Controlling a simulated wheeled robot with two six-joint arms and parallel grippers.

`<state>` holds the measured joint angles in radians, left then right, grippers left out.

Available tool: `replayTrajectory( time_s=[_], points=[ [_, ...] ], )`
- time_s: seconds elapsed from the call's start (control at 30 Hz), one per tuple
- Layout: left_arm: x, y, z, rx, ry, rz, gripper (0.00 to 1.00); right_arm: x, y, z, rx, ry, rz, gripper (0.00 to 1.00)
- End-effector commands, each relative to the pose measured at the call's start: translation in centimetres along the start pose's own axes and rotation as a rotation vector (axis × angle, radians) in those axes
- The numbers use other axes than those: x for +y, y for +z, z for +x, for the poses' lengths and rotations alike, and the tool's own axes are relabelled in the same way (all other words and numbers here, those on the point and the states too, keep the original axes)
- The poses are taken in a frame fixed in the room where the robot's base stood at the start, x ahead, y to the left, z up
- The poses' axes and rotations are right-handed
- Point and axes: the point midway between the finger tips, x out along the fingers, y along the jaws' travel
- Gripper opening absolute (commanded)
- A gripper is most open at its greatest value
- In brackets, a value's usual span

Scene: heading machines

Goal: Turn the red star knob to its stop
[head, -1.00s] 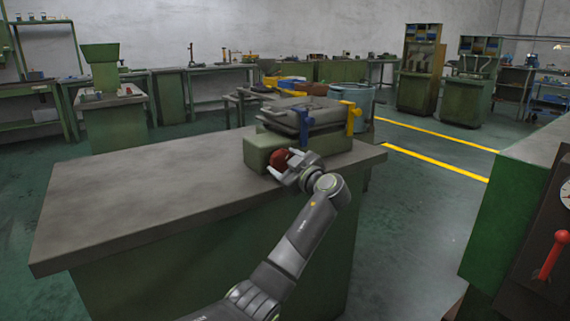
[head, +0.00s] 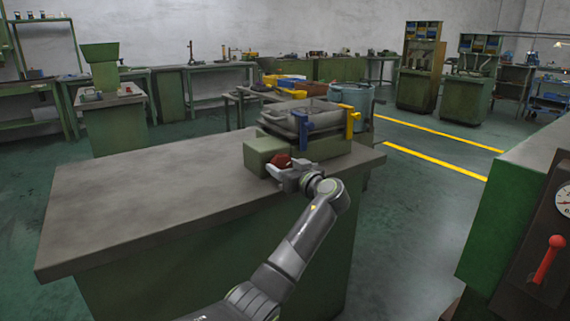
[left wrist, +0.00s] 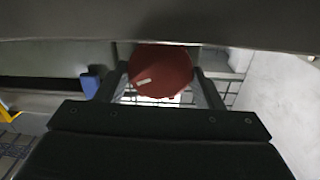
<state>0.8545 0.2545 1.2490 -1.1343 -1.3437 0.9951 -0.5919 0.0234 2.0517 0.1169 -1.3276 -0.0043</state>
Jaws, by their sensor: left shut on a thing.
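The red star knob (head: 281,160) is on the front face of a green box-shaped fixture (head: 262,153) on the workbench. My left gripper (head: 282,170) is at the knob and shut on it, hiding part of it in the head view. In the left wrist view the knob (left wrist: 160,70) sits between the two fingers and shows a pale mark at its left. My right gripper is not in view.
The fixture carries a grey tray-like top with a blue clamp (head: 303,128) and a yellow clamp (head: 350,122). The workbench top (head: 140,195) left of it is bare. A machine with a red lever (head: 548,260) and a dial stands at the right edge.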

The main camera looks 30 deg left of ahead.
Motion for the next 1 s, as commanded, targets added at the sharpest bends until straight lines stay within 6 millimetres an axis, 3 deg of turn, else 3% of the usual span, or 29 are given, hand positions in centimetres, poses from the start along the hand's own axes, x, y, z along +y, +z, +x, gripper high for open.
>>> replayTrajectory(
  time_s=[0.23,0.6,1.0],
  points=[
    [0.1,-0.2,0.0,-0.007,-0.002,0.238,0.38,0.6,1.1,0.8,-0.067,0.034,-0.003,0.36],
    [0.2,-0.2,0.0,-0.014,-0.005,0.565,0.38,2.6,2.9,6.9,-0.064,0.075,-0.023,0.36],
    [0.3,0.0,0.0,-0.017,-0.008,0.777,0.38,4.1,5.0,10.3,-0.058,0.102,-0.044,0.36]
  ],
)
